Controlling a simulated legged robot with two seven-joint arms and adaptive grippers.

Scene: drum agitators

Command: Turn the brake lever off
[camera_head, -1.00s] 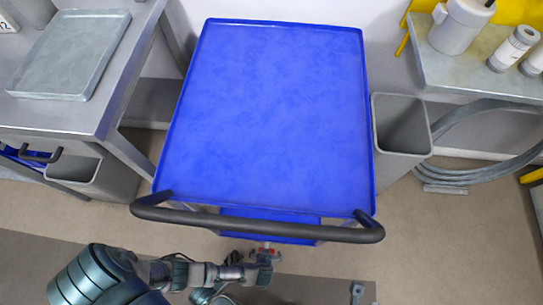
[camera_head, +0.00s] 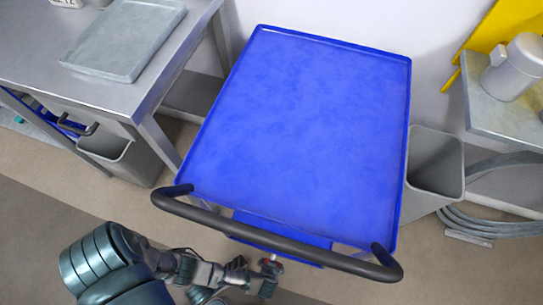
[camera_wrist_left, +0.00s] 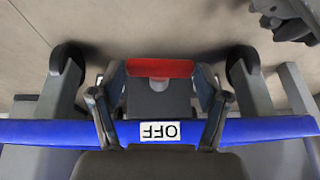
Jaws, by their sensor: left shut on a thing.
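The red brake lever (camera_wrist_left: 160,68) is on the handle side of the blue cart (camera_head: 300,130), low down. In the left wrist view it lies between the two fingers of my left gripper (camera_wrist_left: 160,82), which is shut on it. In the head view my left gripper (camera_head: 262,276) is below the cart's dark handle bar (camera_head: 280,240), with a bit of red at its tip. A white OFF label (camera_wrist_left: 160,131) reads upside down on the blue edge in the left wrist view. My right gripper is not recognisable in either view.
A grey metal table (camera_head: 100,90) stands left of the cart. A grey bin (camera_head: 433,165) and a shelf with a grey container (camera_head: 515,68) are at the right. Dark wheels (camera_wrist_left: 242,68) flank the lever. The cart's top is empty.

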